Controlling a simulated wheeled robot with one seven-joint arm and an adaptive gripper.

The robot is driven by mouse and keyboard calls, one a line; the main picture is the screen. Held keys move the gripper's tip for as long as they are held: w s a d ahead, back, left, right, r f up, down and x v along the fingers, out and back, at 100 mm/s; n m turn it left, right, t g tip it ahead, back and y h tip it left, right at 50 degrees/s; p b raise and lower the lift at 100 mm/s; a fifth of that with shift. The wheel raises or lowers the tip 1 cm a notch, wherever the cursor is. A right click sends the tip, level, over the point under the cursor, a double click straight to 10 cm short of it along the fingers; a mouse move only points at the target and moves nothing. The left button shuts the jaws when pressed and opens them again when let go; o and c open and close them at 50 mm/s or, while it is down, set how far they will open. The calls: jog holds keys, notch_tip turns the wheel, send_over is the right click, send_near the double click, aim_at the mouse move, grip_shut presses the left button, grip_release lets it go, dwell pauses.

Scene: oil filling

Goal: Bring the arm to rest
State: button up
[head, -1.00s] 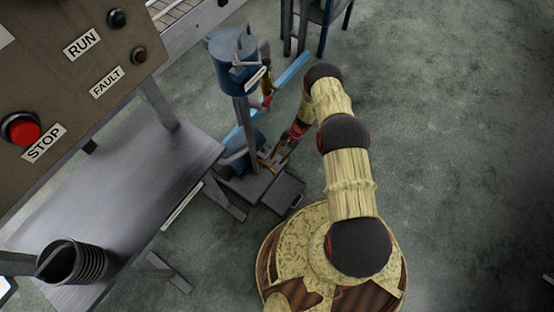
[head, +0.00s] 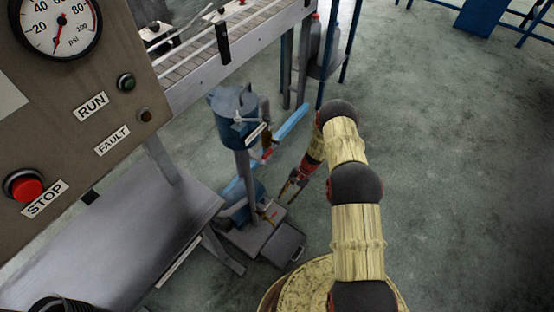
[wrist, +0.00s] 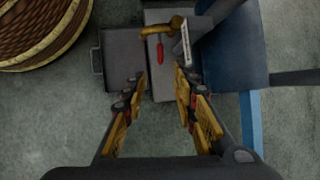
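My arm (head: 357,228) reaches forward from my base, with its end bent down and toward the left. My gripper (head: 284,193) hangs to the right of the blue pump unit's column, apart from it. In the wrist view my gripper (wrist: 160,84) is open, its two fingers spread with nothing held between them. Beyond the fingertips is a brass tap (wrist: 160,30) with a red handle (wrist: 160,52), on the unit's grey base.
The blue tank unit (head: 235,103) stands left of my gripper, with a grey box (head: 283,243) at its foot. A control panel (head: 70,120) and metal table (head: 110,240) are at left. A conveyor (head: 215,60) runs behind. Open floor (head: 450,150) lies to the right.

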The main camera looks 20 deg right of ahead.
jog(key=s+a+n+g, duration=0.1)
jog(key=s+g, duration=0.1)
jog(key=s, duration=0.5)
jog(key=s+r+n+h+p, duration=0.1)
jog(key=s+r+n+h, duration=0.15)
jog(key=r, duration=1.75)
jog(key=s+r+n+h+p, duration=0.1)
jog(key=s+r+n+p, duration=0.2)
jog(key=r, duration=1.8)
jog(key=s+a+r+n+t+p, duration=0.1)
jog(key=s+r+t, duration=0.2)
jog(key=r, duration=0.8)
jog(key=s+a+r+n+t+h+p, duration=0.1)
jog(key=s+a+r+n+t, duration=0.1)
jog(key=s+r, duration=0.4)
jog(key=s+a+r+n+t+h+p, duration=0.1)
jog(key=s+r, duration=0.4)
jog(key=r, duration=1.1)
jog(key=a+n+t, duration=0.1)
jog(key=t, duration=0.1)
jog(key=shift+s+a+t, duration=0.15)
jog(key=shift+a+t, duration=0.1)
jog(key=shift+t, duration=0.15)
